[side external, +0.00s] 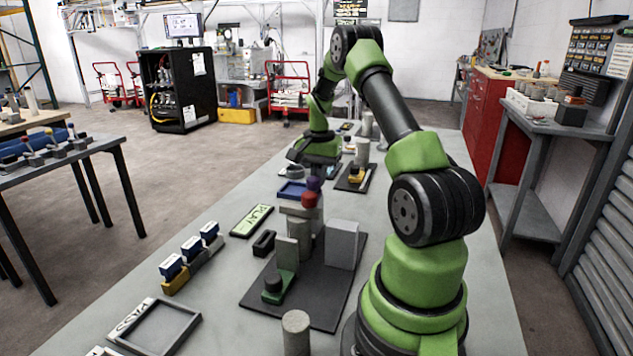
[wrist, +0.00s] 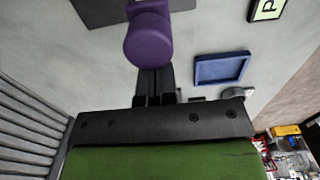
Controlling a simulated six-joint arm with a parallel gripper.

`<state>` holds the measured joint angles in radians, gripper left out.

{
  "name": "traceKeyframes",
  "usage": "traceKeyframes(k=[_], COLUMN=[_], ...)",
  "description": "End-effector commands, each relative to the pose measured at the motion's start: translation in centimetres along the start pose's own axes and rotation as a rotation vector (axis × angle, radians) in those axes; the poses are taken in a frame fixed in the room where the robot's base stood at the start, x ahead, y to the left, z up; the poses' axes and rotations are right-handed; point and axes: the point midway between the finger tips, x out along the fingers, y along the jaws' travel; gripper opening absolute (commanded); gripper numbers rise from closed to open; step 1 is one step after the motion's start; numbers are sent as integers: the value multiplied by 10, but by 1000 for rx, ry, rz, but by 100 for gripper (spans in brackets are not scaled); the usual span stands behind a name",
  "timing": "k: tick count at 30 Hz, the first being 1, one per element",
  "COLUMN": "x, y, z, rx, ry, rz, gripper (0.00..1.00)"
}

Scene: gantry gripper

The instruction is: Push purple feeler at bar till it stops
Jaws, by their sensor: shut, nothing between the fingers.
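The purple feeler (side external: 313,184) stands out above a red rounded piece (side external: 309,199) near the middle of the side view. In the wrist view the feeler (wrist: 150,40) is a purple cylinder just ahead of my fingers and covers their tips. My gripper (wrist: 154,85) is shut with nothing held. Its fingers point at the feeler; I cannot tell whether they touch it. In the side view the fingers are hard to make out behind the feeler. A pale grey crosspiece (side external: 294,209), possibly the bar, lies below the red piece; I cannot tell for sure.
A dark baseplate (side external: 325,310) carries a pale block (side external: 342,245) and a green-based piece (side external: 279,285). A blue tray (side external: 291,191) lies beside the feeler, also in the wrist view (wrist: 222,68). A PLAY sign (side external: 252,220) lies left. A yellow-and-black item (side external: 356,175) sits behind.

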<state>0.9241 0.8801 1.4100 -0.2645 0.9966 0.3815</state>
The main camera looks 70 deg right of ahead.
Motion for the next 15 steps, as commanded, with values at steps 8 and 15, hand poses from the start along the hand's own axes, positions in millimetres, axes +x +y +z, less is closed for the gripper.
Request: traceKeyframes(k=[8, 15], x=[-16, -45], y=[0, 0], z=[-9, -10], rx=[0, -1], ry=[2, 6], rz=[-1, -3], gripper=[0, 0])
